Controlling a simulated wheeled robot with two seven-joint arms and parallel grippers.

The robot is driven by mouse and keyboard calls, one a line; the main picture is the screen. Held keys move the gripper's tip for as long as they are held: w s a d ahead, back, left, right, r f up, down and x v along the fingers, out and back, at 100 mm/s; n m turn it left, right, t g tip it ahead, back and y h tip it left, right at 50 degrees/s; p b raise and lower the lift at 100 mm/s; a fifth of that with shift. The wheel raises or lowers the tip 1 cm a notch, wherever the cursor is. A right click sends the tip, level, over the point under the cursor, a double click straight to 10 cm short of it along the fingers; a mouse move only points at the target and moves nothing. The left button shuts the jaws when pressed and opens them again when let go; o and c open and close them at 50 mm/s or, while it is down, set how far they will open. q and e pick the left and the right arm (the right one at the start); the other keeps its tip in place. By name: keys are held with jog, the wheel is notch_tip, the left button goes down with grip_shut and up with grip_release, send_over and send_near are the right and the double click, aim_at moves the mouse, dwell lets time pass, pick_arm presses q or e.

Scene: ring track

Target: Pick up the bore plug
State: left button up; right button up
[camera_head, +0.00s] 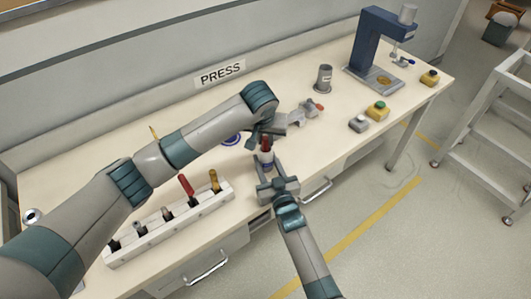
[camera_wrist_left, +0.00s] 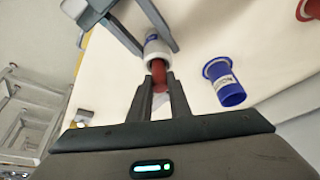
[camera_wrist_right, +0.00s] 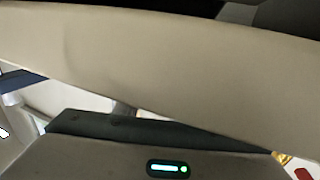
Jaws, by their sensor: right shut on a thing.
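A red-handled piece, likely the bore plug (camera_head: 266,143), points up out of a pale cylinder (camera_head: 265,156) over the table's front edge. In the left wrist view the red piece (camera_wrist_left: 158,72) lies between my left fingertips, and the white ring-like end of the cylinder (camera_wrist_left: 158,44) is just beyond them. My left gripper (camera_head: 264,134) is above it, its fingers close on either side. My right gripper (camera_head: 272,172) is shut on the pale cylinder from below. In the right wrist view an arm link hides the fingers and the held part.
A white rack (camera_head: 197,213) with several handled tools stands at the front left. A grey fixture (camera_head: 300,115), a grey cup (camera_head: 323,79), a blue press (camera_head: 370,45) and button boxes (camera_head: 377,111) are to the right.

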pick_arm(q)
grip_shut()
jog(key=shift+r, duration=0.1)
notch_tip(320, 180, up, 18)
dwell(0.6)
pick_arm(e)
jog(key=o, duration=1.1)
jog(key=shift+s, duration=0.1)
jog(key=v, duration=1.2)
